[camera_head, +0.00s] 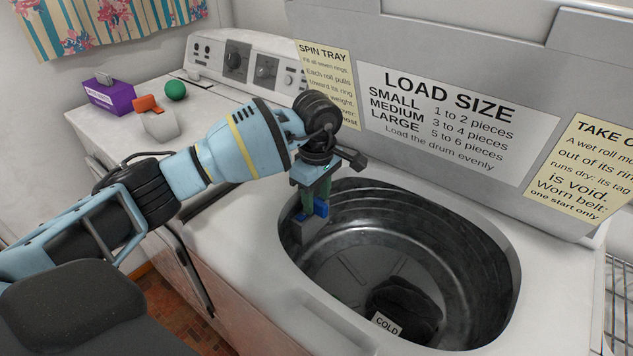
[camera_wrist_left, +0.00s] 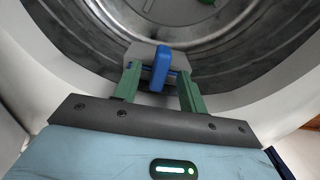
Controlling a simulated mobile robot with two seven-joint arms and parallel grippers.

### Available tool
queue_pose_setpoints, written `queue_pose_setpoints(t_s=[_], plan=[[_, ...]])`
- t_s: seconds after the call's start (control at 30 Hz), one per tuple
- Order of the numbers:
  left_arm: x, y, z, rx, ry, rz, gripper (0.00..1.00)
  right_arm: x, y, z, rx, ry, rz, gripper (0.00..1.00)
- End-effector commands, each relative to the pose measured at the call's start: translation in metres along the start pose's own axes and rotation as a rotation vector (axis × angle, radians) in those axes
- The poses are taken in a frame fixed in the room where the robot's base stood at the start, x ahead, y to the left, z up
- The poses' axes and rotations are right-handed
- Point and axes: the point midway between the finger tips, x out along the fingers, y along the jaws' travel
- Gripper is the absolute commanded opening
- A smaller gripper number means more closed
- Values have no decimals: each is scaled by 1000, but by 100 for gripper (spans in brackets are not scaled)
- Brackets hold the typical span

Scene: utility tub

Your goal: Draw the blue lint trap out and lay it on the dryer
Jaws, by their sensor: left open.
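The blue lint trap (camera_head: 321,208) shows as a small blue piece at the left rim of the washer tub in the head view. In the left wrist view its blue handle (camera_wrist_left: 160,66) stands in front of a grey plate (camera_wrist_left: 143,54). My left gripper (camera_head: 312,206) points down at the tub's left rim. Its green fingers are open, one on each side of the blue handle; I cannot tell whether they touch it. The dryer (camera_head: 95,128) is the white machine at the left, its top partly behind my left arm. My right gripper is not in view.
On the dryer stand a purple box (camera_head: 109,97), a green ball (camera_head: 175,90) and a pale scoop with an orange part (camera_head: 157,120). A dark bundle (camera_head: 405,305) with a COLD tag lies in the tub (camera_head: 470,245).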

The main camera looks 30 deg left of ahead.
Motion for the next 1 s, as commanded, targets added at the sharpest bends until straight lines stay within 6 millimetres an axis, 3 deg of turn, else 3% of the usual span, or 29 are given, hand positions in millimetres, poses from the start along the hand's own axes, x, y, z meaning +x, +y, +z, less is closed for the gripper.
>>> queue_pose_setpoints(t_s=[0.13,0.47,0.77,1.0], plan=[[11,0,0,1,-1,0,42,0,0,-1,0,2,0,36],[13,0,0,1,0,0,42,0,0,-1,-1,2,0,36],[13,0,0,1,0,0,3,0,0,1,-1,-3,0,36],[12,0,0,0,0,1,0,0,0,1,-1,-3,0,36]])
